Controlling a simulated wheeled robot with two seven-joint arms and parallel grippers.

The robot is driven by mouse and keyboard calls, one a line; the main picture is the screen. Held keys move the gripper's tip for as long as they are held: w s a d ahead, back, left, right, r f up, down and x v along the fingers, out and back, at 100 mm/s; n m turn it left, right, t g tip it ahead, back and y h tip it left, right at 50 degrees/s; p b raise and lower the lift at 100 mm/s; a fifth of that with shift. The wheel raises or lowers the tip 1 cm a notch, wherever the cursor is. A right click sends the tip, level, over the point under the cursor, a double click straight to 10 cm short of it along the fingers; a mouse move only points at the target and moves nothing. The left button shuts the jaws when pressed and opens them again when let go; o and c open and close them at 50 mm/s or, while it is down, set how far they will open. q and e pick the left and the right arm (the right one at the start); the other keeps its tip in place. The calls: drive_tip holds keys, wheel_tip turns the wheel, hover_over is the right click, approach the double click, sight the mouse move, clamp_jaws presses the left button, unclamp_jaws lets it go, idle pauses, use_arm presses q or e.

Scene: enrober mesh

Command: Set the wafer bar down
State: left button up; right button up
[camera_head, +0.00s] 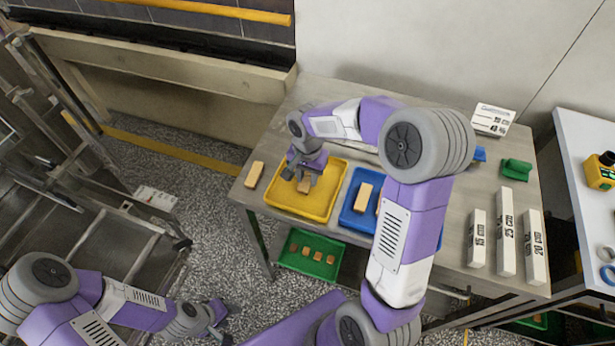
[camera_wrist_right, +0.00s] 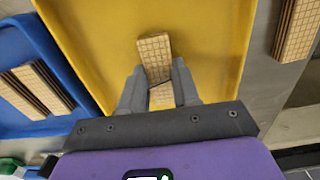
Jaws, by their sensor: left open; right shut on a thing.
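A tan wafer bar with a grid pattern (camera_wrist_right: 154,58) is between the fingers of my right gripper (camera_wrist_right: 158,88), which is shut on it over the yellow tray (camera_wrist_right: 215,30). In the head view my right gripper (camera_head: 302,176) reaches into the yellow tray (camera_head: 318,210), with part of the wafer bar (camera_head: 305,185) showing below it. I cannot tell whether the bar touches the tray floor. My left gripper (camera_head: 218,318) is open and empty at the lower left, away from the table.
A loose wafer bar (camera_head: 254,175) lies on the table left of the yellow tray. A blue tray (camera_head: 348,214) with wafer bars stands to the right, partly hidden by my arm. A green crate (camera_head: 290,262) sits below. White boxes (camera_head: 506,230) stand at the right.

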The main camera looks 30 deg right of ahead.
sight(308, 179)
drive_tip(key=shift+f, duration=0.15)
drive_tip(key=o, duration=0.8)
drive_tip(key=shift+r, duration=0.35)
wheel_tip(308, 179, up, 12)
drive_tip(key=p, duration=0.3)
drive_tip(key=shift+f, duration=0.15)
